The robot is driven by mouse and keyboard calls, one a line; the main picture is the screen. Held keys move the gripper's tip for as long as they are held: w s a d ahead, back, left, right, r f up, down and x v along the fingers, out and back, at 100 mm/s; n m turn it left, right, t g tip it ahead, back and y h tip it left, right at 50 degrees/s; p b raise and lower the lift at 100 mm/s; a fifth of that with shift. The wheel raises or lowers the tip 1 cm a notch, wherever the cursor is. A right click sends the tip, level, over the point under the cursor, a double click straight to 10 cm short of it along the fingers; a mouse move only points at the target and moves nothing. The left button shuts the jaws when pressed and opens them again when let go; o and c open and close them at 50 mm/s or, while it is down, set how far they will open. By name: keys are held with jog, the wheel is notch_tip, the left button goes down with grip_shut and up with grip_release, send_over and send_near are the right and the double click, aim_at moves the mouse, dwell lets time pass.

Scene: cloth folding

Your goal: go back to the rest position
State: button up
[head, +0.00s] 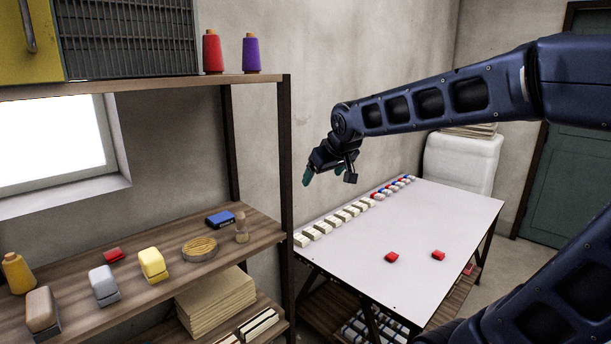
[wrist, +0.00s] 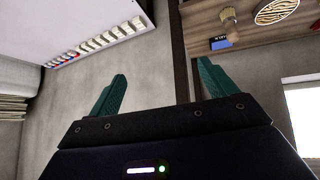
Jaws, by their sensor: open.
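My gripper (head: 307,180) hangs at the end of my raised arm in the head view, in the air between the wooden shelf and the white table. In the wrist view its two green fingers (wrist: 158,85) stand wide apart with nothing between them. The gripper is open and empty. It touches neither the shelf nor the table. No cloth shows clearly in either view.
The white table (head: 400,225) bears a row of small blocks along its far left edge and two red blocks (head: 391,257) and (head: 438,255). The wooden shelf (head: 215,225) at left holds a yellow block (head: 152,264), a blue box (head: 219,219) and other items.

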jog(key=s+d+f+m+g+h, duration=0.1)
jog(key=s+d+f+m, duration=0.1)
jog(key=s+d, duration=0.2)
jog(key=s+d+f+m+h, duration=0.1)
jog(key=s+d+f+m, duration=0.1)
jog(key=d, duration=0.9)
jog(key=s+d+f+m+g+h, duration=0.1)
jog(key=s+d+f+m, duration=0.1)
jog(key=s+d, duration=0.4)
jog(key=shift+d+f+g, duration=0.3)
jog(key=shift+d+f, duration=0.35)
jog(key=shift+d, duration=0.35)
